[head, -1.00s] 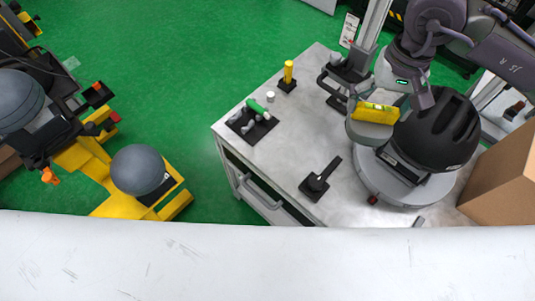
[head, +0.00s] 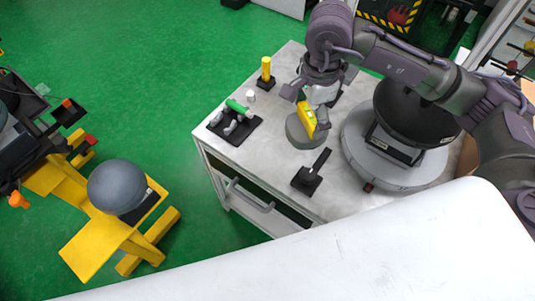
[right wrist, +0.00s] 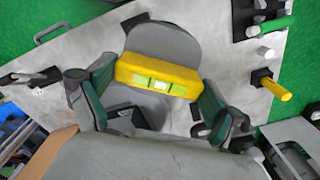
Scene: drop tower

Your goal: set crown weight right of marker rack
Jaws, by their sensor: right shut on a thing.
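The crown weight, a grey disc with a yellow bar handle (head: 307,119) holding a level vial, is over the metal worktop in the head view. My right gripper (head: 308,106) comes down from above and is shut on the yellow handle. The right wrist view shows the handle (right wrist: 158,76) between the two fingers. I cannot tell whether the disc touches the worktop. The marker rack (head: 249,127), a black base with a green marker and grey ones, lies left of the weight. It also shows at the upper right in the wrist view. My left gripper is not in view.
A black helmet on a round grey base (head: 362,170) stands right of the weight. A black tool (head: 308,178) lies just in front of it. A yellow peg on a black base (head: 266,75) and a small white cylinder (head: 251,97) stand behind the rack.

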